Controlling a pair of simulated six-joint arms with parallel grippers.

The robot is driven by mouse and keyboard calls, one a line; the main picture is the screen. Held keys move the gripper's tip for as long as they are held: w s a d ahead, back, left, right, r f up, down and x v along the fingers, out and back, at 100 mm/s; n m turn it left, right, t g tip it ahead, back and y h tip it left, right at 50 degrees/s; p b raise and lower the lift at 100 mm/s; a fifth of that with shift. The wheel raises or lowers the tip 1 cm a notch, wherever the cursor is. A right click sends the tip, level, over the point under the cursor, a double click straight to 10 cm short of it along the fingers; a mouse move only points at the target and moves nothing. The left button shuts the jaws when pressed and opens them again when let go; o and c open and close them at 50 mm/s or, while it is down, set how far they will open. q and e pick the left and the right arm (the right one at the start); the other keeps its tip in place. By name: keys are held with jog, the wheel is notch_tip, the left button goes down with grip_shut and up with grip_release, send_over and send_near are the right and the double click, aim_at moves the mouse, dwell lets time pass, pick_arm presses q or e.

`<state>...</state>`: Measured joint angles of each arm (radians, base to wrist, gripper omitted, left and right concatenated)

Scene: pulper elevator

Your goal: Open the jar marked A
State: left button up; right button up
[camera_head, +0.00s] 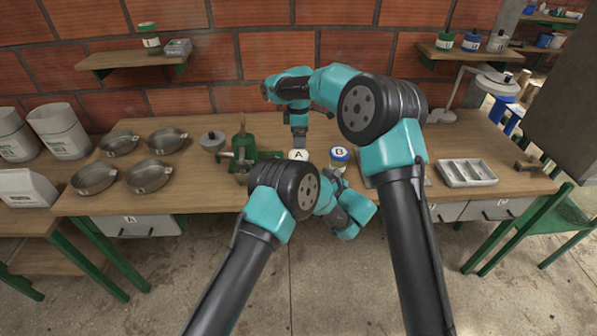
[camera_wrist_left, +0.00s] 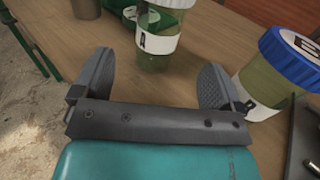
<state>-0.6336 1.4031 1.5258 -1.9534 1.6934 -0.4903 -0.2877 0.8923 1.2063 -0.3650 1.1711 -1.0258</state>
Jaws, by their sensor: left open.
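Jar A (camera_head: 298,155) stands on the workbench, its white lid marked A facing up. In the left wrist view its clear, labelled body (camera_wrist_left: 157,42) stands upright ahead of my left gripper (camera_wrist_left: 156,75), with its top cut off by the frame. My left gripper is open and empty, its fingers spread short of jar A. In the head view it is mostly hidden by my arm. My right gripper (camera_head: 299,138) points down right above jar A's lid; its finger gap is too small to tell. Jar B (camera_head: 339,156), with a blue lid (camera_wrist_left: 292,55), stands just right of jar A.
A green hand-cranked machine (camera_head: 243,150) stands left of jar A. Several metal pans (camera_head: 149,176) lie farther left. A white divided tray (camera_head: 466,173) lies on the right. A dark flat plate (camera_wrist_left: 304,140) lies near jar B.

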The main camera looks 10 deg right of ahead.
pick_arm(q)
jog(key=x, duration=1)
jog(key=shift+c, duration=0.3)
